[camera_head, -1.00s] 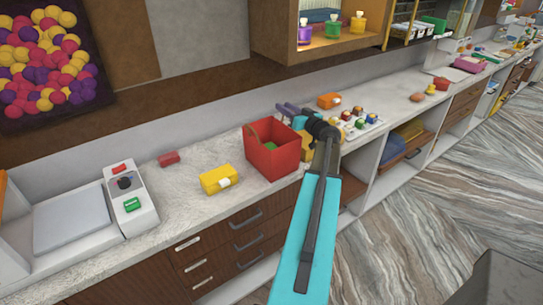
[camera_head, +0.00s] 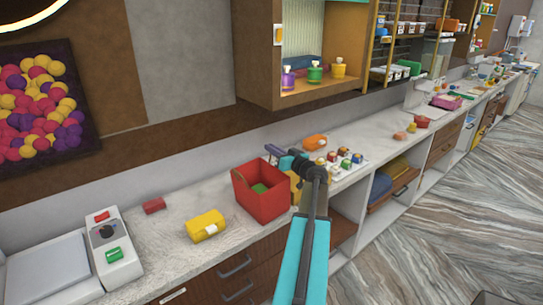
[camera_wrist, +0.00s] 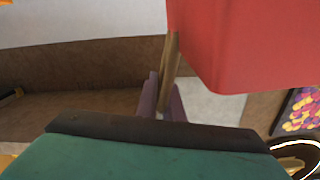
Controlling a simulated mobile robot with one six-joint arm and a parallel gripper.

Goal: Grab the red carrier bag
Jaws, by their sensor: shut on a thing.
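The red carrier bag (camera_head: 262,205) is an open-topped red box shape, roughly upright at the front of the counter, with something green inside. My gripper (camera_head: 275,155) is at its upper back right edge, coming over from the right. In the wrist view, the bag (camera_wrist: 245,40) fills the upper right. The purple fingers of my gripper (camera_wrist: 164,98) are shut on its narrow brown handle (camera_wrist: 171,62). I cannot tell whether the bag's base touches the counter.
A yellow box (camera_head: 206,226) and a small red block (camera_head: 154,205) lie left of the bag, beside a scale (camera_head: 112,254). An orange item (camera_head: 314,142) and a tray of small coloured pieces (camera_head: 347,163) are to the right. A wall cabinet (camera_head: 320,95) overhangs behind.

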